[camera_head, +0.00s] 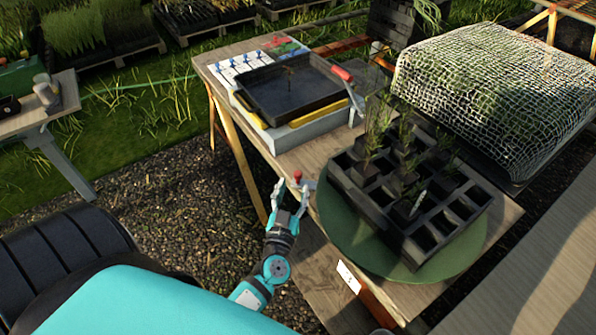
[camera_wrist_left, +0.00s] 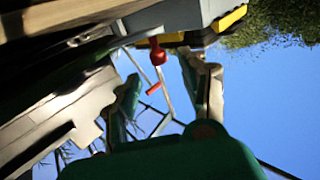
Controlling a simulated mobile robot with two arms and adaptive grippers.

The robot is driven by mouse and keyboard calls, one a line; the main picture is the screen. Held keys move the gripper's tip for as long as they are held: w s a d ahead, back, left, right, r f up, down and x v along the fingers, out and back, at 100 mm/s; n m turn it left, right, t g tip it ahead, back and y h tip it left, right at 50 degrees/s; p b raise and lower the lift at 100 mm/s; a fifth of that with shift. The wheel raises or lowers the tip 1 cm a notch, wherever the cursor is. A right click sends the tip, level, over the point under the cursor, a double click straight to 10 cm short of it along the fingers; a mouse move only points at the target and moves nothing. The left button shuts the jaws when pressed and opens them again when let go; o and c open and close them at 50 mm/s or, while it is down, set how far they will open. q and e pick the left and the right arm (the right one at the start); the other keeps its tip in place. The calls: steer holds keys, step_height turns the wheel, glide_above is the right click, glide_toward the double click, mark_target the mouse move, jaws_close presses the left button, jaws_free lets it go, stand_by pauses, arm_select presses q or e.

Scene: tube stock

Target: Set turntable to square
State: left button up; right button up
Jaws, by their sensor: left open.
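The turntable (camera_head: 345,238) is a round green disc on the near right part of the wooden table. A black multi-cell tray (camera_head: 425,243) sits on it, with seedlings in some cells and others empty. Its sides look roughly in line with the table edges; a small skew I cannot tell. My left gripper (camera_head: 294,185) is open at the table's front edge, left of the turntable and apart from it. A small red knob (camera_head: 298,175) shows at its fingertips. In the left wrist view the red knob (camera_wrist_left: 157,52) is beyond the open fingers (camera_wrist_left: 166,82). My right gripper is not in view.
A black shallow tray (camera_head: 290,92) rests on a grey and yellow base at the table's far left, with a red-handled tool (camera_head: 342,73) beside it. A white label (camera_head: 348,277) is on the front edge. A mesh-covered mound (camera_head: 500,95) stands behind right.

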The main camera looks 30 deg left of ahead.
mark_target(297, 177)
arm_select(q)
steer(key=x, duration=0.6)
steer(key=shift+w, duration=0.15)
steer(key=shift+c, duration=0.2)
jaws_close()
stand_by(0.3)
